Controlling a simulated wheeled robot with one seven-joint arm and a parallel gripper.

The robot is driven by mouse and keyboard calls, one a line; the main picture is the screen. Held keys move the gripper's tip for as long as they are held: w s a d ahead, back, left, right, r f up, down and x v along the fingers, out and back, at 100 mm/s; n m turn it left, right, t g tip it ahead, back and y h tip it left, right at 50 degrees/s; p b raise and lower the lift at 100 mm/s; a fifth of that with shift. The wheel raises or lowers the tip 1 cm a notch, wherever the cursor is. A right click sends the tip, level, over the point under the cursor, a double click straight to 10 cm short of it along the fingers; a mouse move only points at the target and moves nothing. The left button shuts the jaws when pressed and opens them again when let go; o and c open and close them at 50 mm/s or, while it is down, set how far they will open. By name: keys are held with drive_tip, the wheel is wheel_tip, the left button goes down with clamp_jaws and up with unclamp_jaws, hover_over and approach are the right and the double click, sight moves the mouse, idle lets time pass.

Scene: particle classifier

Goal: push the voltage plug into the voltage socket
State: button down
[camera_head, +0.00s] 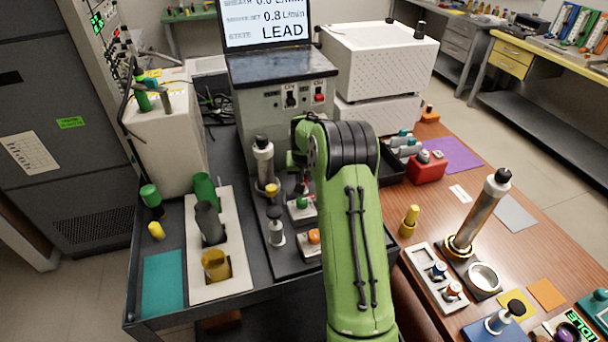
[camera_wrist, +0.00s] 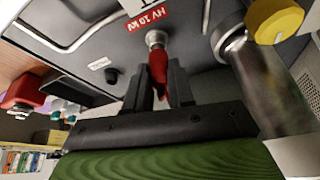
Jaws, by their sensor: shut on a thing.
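In the wrist view my gripper (camera_wrist: 163,82) is shut on a red plug (camera_wrist: 158,66), which I take as the voltage plug. Beyond its tip is a round metal socket (camera_wrist: 155,38) on a dark panel, beside a red label reading "HV 10 kV" (camera_wrist: 149,18). The plug's tip meets the socket in the picture; how deep it sits cannot be told. In the head view my green arm hides most of the gripper and the socket.
A metal cylinder (camera_wrist: 258,85) stands close to the gripper's right in the wrist view. Small knobbed fittings, such as one with a green cap (camera_head: 302,203), crowd the black tray near my arm.

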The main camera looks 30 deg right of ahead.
drive_tip(key=shift+s+f+b, duration=0.1)
drive_tip(key=shift+f+b, duration=0.4)
drive_tip(key=shift+f, duration=0.15)
drive_tip(key=c, duration=0.9)
unclamp_jaws()
drive_tip(key=p+v, duration=0.2)
drive_tip(key=v, duration=1.3)
drive_tip(key=shift+s+r, duration=0.1)
drive_tip(key=shift+r, duration=0.25)
drive_tip(key=shift+a, duration=0.1)
